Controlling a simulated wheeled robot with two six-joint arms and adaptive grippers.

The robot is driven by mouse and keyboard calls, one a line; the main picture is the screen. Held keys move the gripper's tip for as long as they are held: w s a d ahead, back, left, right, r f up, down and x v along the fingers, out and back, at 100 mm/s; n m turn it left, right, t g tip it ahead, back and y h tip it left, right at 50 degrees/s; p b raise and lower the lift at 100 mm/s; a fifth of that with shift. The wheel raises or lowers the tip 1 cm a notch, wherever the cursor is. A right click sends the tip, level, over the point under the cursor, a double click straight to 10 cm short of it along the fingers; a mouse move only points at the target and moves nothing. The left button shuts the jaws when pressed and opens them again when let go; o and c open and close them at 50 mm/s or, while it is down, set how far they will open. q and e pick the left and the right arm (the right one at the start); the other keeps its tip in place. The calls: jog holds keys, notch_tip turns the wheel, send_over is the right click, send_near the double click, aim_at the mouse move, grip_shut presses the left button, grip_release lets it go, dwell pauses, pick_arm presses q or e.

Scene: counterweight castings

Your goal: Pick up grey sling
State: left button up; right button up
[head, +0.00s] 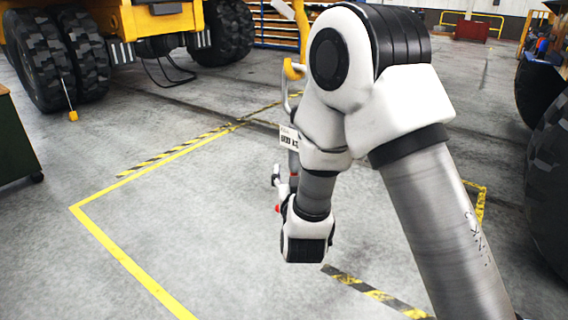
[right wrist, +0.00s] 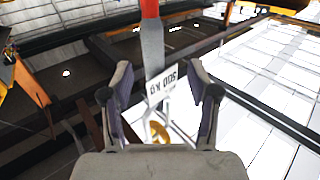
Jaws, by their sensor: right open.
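The grey sling (right wrist: 152,45) runs between the two fingers of my right gripper (right wrist: 160,84) in the right wrist view. It carries a white tag with a printed weight and has a red part at the top of that picture. The fingers stand apart on either side of it, with gaps showing. In the head view the sling's white tag (head: 289,138) shows beside my right arm, below a yellow hook (head: 293,70). My right gripper (head: 278,183) is small there and partly hidden by my wrist; much of the sling is hidden too. My left gripper is out of view.
A yellow vehicle with large black tyres (head: 60,60) stands at the back left. More large tyres (head: 548,170) stand at the right edge. A dark green cabinet (head: 14,145) is at the left. The floor inside the yellow line (head: 130,265) is clear.

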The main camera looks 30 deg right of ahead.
aim_at(288, 136)
jog(key=p+x, duration=0.1)
jog(key=x, duration=0.2)
jog(key=d+p+x, duration=0.1)
jog(key=x, duration=0.2)
jog(key=shift+w+d, duration=0.1)
jog(key=shift+d, duration=0.05)
jog(key=shift+w+d+f, duration=0.15)
jog(key=shift+w+d, duration=0.05)
jog(key=shift+w, duration=0.15)
jog(key=shift+a, duration=0.1)
jog(key=c, duration=0.4)
grip_shut()
